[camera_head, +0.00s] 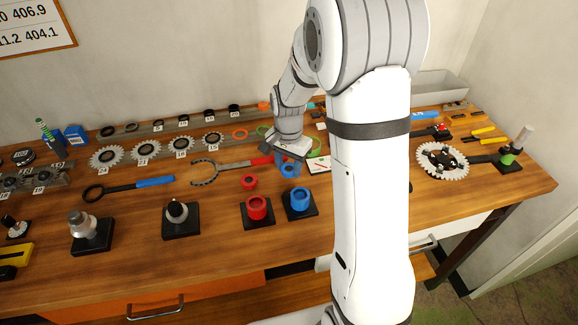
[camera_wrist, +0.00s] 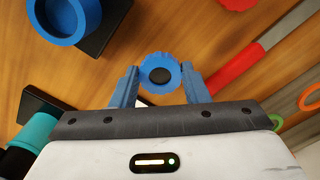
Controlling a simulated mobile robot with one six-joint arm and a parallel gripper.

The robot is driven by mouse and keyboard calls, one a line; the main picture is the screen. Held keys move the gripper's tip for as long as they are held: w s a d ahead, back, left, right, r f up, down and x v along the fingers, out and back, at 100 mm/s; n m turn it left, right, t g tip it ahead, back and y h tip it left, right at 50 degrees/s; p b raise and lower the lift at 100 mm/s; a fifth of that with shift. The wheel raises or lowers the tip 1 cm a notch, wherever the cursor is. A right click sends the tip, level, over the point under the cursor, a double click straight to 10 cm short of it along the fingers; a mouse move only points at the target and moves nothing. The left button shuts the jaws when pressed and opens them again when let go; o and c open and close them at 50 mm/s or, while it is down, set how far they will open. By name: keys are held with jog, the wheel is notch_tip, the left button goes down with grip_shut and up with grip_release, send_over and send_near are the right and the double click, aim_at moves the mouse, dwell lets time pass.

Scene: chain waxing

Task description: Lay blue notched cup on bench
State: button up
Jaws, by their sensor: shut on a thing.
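The blue notched cup (camera_wrist: 160,66) sits between the two blue fingers of my gripper (camera_wrist: 159,84) in the wrist view. Its notched rim and dark round centre face the camera. In the head view the cup (camera_head: 290,170) shows just below my gripper (camera_head: 288,158), low over the wooden bench (camera_head: 235,225). I cannot tell whether it touches the bench top. The fingers are shut on the cup's sides.
A blue socket on a black base (camera_head: 300,199) stands just in front, beside a red socket on its base (camera_head: 257,207). A small red notched cup (camera_head: 249,182) lies to the left. A red-handled chain whip (camera_head: 232,167) lies behind. Bare wood shows at the front.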

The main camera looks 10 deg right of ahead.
aim_at(288, 168)
jog(key=shift+f, duration=0.6)
jog(key=shift+f, duration=0.1)
jog(key=o, duration=1.1)
jog(key=shift+c, duration=0.2)
notch_tip(288, 168, up, 11)
jog(key=s+r+n+t, duration=0.1)
jog(key=s+n, duration=0.3)
jog(key=s, duration=0.6)
jog(key=s+r+n+t, duration=0.2)
jog(key=s+r+n, duration=0.2)
jog(key=s, duration=0.7)
jog(key=shift+s+d+n+b, duration=0.25)
jog(key=shift+d+n+b, duration=0.05)
jog(key=shift+n+b, duration=0.2)
